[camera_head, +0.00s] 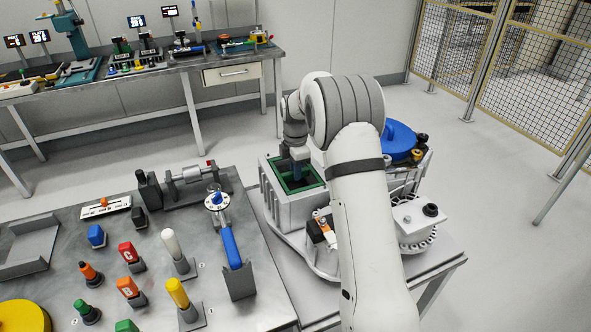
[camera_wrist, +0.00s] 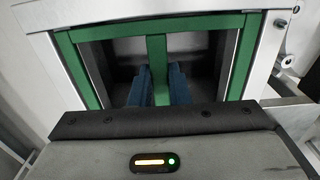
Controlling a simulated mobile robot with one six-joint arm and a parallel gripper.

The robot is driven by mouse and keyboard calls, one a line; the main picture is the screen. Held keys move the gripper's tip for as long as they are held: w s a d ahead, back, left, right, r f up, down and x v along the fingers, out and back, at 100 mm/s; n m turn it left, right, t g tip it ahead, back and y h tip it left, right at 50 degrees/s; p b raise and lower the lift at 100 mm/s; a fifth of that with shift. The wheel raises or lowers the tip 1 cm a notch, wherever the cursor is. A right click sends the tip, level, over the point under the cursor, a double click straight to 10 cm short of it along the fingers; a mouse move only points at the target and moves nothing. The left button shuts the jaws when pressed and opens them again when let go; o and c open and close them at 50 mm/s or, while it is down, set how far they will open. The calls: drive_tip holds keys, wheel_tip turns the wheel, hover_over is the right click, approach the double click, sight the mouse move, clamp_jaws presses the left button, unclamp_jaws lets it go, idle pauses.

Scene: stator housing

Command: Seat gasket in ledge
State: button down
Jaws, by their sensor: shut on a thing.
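The green gasket (camera_head: 316,177) is a rectangular frame at the open top of a light grey box-shaped housing (camera_head: 292,212). In the wrist view the gasket (camera_wrist: 66,55) has a middle bar, and the pale housing rim (camera_wrist: 40,17) runs around its outside. My gripper (camera_head: 297,180) points down into the frame. In the wrist view my gripper (camera_wrist: 158,85) has its blue fingers on both sides of the middle bar, shut on it. The gasket lies close to the rim; I cannot tell whether it rests fully on the ledge. Its near edge is hidden by my gripper body.
A bench with tools and coloured handles (camera_head: 128,250) stands at the left. A blue round part (camera_head: 398,138) and a grey block with a black knob (camera_head: 418,215) sit right of my arm. A back workbench (camera_head: 130,80) is along the wall. Floor is clear at the right.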

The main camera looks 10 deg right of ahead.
drive_tip(key=c, duration=1)
unclamp_jaws()
drive_tip(key=shift+c, duration=0.2)
drive_tip(key=shift+r, duration=0.3)
drive_tip(key=shift+r+p, duration=1.4)
drive_tip(key=shift+r, duration=0.55)
wheel_tip(320, 180, up, 8)
drive_tip(key=b, duration=0.1)
drive_tip(key=shift+f, duration=0.1)
